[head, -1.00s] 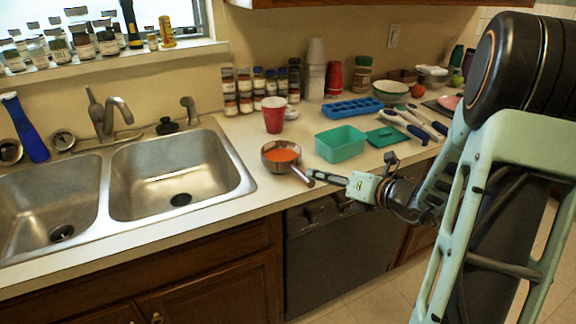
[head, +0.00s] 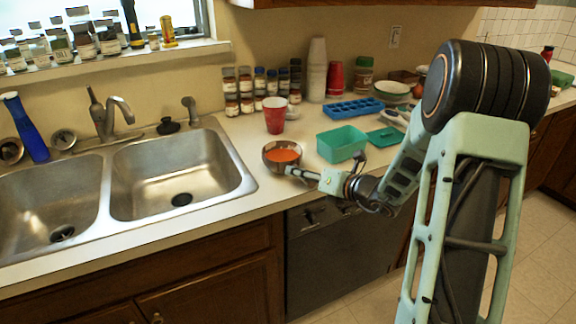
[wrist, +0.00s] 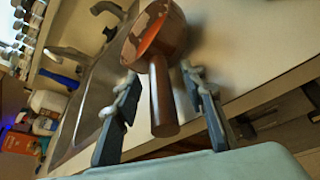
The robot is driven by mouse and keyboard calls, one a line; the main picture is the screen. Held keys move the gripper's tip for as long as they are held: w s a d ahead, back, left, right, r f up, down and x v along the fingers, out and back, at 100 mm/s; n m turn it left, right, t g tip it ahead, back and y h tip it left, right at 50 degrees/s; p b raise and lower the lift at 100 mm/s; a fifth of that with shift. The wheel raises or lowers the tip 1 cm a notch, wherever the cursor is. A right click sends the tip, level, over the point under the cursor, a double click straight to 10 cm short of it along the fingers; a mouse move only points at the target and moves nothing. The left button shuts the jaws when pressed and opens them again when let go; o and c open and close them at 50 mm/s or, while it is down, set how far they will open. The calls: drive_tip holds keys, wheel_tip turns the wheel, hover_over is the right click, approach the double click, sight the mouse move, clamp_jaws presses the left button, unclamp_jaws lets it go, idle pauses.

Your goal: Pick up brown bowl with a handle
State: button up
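The brown bowl (head: 270,163) stands on the counter just right of the sink, with orange-red inside it. In the wrist view the bowl (wrist: 172,38) is at the top centre, and its thick brown handle (wrist: 162,100) points toward my gripper. My gripper (wrist: 163,82) is open, with one finger on each side of the handle. I see gaps between the handle and both fingers. In the head view my gripper (head: 291,172) is at the bowl's front right, and it hides the handle there.
A red cup (head: 274,115) stands behind the bowl. A green tub (head: 342,144) is close by on the right, with a blue tray (head: 354,109) behind it. The double sink (head: 180,172) is to the left. The counter's front edge runs just below my gripper.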

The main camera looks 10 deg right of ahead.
clamp_jaws()
drive_tip(key=shift+r, duration=0.25)
